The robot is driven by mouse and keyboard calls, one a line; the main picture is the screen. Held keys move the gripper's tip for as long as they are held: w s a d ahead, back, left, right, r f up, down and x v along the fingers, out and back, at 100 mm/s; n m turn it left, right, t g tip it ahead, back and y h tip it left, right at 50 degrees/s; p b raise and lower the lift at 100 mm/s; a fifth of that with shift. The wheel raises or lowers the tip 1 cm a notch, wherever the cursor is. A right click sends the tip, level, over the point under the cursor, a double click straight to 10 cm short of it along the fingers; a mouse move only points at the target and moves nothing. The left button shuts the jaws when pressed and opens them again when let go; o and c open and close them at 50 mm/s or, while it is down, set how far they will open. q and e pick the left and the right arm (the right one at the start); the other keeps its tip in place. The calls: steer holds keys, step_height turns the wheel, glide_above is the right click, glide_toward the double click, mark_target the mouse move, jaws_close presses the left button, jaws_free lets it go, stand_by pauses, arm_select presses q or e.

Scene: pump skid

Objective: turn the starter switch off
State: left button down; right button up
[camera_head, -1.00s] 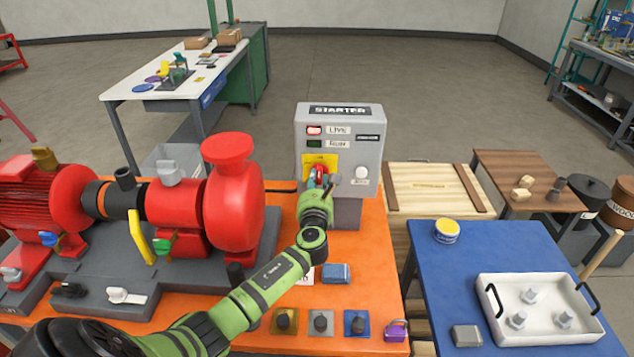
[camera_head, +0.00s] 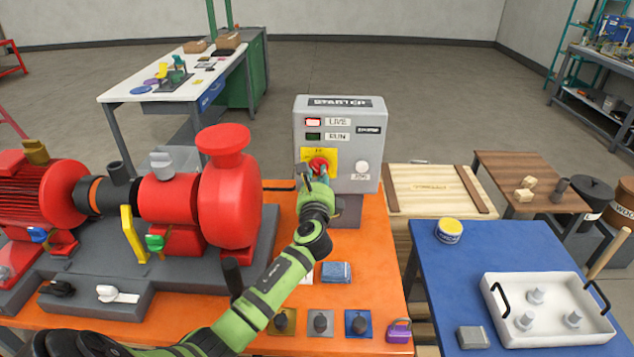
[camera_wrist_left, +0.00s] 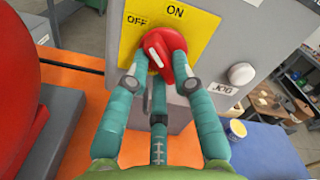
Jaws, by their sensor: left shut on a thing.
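The grey starter box (camera_head: 300,130) stands at the back of the orange bench. Its red rotary switch (camera_head: 320,163) sits on a yellow plate (camera_head: 305,155) below the LIVE and RUN lamps. In the left wrist view the red switch (camera_wrist_left: 158,42) has a white mark tilted to the upper left. The yellow plate (camera_wrist_left: 195,35) reads OFF at upper left and ON at the top. My left gripper (camera_head: 319,175) is in front of the switch. In the left wrist view its teal fingers (camera_wrist_left: 159,72) are shut on the knob, one on each side.
A white JOG button (camera_head: 362,167) is right of the switch. The red pump (camera_head: 230,200) stands close on the left of my arm. A blue block (camera_head: 336,272) and a purple padlock (camera_head: 399,331) lie on the orange bench (camera_head: 375,250). A blue table (camera_head: 440,280) is at right.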

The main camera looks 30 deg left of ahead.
arm_select(q)
steer(key=n+b, duration=0.1)
steer(key=n, duration=0.1)
steer(key=n+b, duration=0.1)
steer(key=n, duration=0.2)
steer(key=shift+d+f+b, duration=0.15)
steer(key=shift+f+b, duration=0.05)
steer(key=shift+b, duration=0.15)
steer(key=shift+w+r+n+b, duration=0.1)
steer(key=shift+n+b, duration=0.6)
steer(key=shift+n, duration=1.4)
steer(key=c, duration=1)
jaws_free()
steer(key=shift+c, duration=0.2)
steer(key=shift+r, duration=0.1)
steer(key=v, duration=1.2)
